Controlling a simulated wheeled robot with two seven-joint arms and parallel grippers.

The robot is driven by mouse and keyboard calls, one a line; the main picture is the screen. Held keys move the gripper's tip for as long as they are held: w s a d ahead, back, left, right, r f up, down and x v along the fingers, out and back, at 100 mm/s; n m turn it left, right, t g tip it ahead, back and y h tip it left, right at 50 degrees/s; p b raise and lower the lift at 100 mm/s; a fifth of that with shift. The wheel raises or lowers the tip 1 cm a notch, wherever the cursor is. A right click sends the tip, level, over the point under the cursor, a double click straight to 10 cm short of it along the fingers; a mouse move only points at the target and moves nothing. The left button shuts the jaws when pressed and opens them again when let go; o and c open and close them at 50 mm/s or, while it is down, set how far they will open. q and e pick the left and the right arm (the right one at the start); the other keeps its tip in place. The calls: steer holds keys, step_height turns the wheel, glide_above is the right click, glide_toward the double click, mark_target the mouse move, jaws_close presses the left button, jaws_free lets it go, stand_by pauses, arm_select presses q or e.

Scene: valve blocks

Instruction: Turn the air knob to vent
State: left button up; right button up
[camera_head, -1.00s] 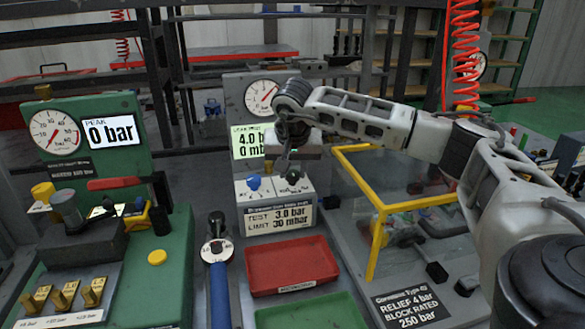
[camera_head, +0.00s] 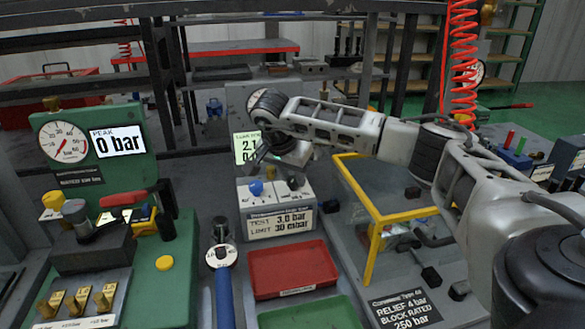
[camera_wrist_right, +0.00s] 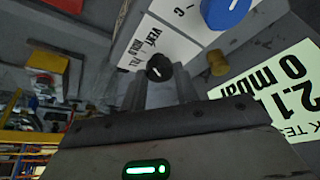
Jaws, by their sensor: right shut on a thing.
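The air knob is a small black knob with a white mark (camera_wrist_right: 160,68), beside a white label reading VENT, HOLD and FILL (camera_wrist_right: 147,42). In the head view it sits on the right of the grey test block's top, partly hidden by my gripper. My right gripper (camera_head: 292,174) is tilted over the block, its narrow fingers shut on the knob. They also show in the right wrist view (camera_wrist_right: 166,86). Which label word the mark points to is hard to tell. The leak test display (camera_head: 247,147) reads 2.1; the wrist view shows 2.1 and 0 mbar (camera_wrist_right: 284,98). My left gripper is out of view.
A blue knob (camera_head: 256,187) stands just left of the air knob. A brass-coloured fitting (camera_wrist_right: 217,62) is close by. A red tray (camera_head: 292,268) lies in front, a yellow-framed guard (camera_head: 372,235) at right, and a green gauge stand (camera_head: 95,160) at left.

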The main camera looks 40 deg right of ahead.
steer(key=shift+w+r+m+g+p, duration=0.1)
steer(key=shift+m+g+p, duration=0.45)
steer(key=shift+m, duration=1.05)
steer(key=o, duration=1)
steer(key=v, duration=0.8)
steer(key=p+v, duration=0.1)
steer(key=v, duration=0.6)
steer(key=shift+a+r, duration=0.3)
steer(key=shift+a, duration=0.05)
